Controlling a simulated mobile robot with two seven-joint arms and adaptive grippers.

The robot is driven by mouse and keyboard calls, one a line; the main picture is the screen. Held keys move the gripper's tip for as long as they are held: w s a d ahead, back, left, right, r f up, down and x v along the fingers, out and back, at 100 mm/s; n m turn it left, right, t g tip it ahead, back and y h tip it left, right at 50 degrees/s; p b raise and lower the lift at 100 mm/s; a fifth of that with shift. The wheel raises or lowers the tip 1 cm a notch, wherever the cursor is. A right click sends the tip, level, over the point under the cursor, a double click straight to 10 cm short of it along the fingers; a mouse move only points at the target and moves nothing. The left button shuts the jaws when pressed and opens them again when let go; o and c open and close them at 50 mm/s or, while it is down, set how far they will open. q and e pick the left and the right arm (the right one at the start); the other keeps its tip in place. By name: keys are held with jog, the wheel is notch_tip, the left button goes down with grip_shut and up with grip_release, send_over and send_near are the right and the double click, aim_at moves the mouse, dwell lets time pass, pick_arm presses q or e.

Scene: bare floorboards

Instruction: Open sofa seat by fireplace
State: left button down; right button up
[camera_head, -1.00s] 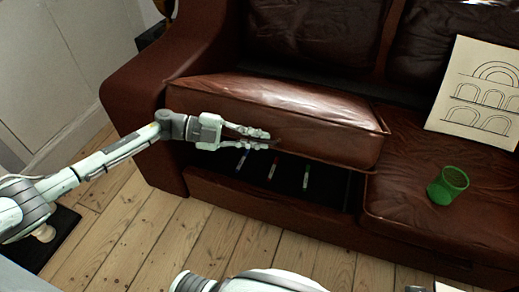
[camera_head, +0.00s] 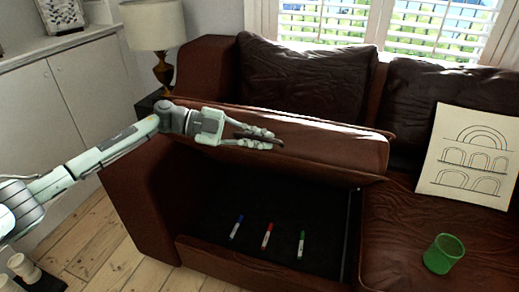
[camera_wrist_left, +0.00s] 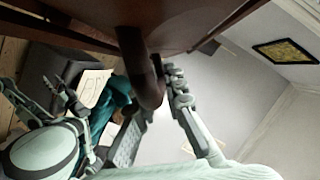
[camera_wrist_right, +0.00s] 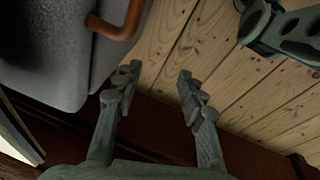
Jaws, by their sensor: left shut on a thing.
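The left sofa seat (camera_head: 330,148) is a brown leather cushion lid, raised and tilted up over a dark storage compartment (camera_head: 215,215). My left gripper (camera_head: 268,140) is shut on a dark handle at the seat's front edge. In the left wrist view the brown handle (camera_wrist_left: 143,72) stands between the fingers. A blue marker (camera_head: 236,227), a red marker (camera_head: 267,236) and a green marker (camera_head: 301,243) lie inside the compartment. The fireplace is not in view.
A green cup (camera_head: 443,254) and an arch drawing (camera_head: 468,155) are on the right seat (camera_head: 400,225). A lamp (camera_head: 155,35) stands behind the left armrest (camera_head: 140,200). Floorboards (camera_head: 110,235) are bare at front left.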

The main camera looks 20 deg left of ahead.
dwell(0.3)
pick_arm(q)
jog(key=c, duration=1.6)
grip_release()
jog(key=v, duration=1.2)
jog(key=shift+a, duration=0.1)
jog(key=shift+w+r, duration=0.1)
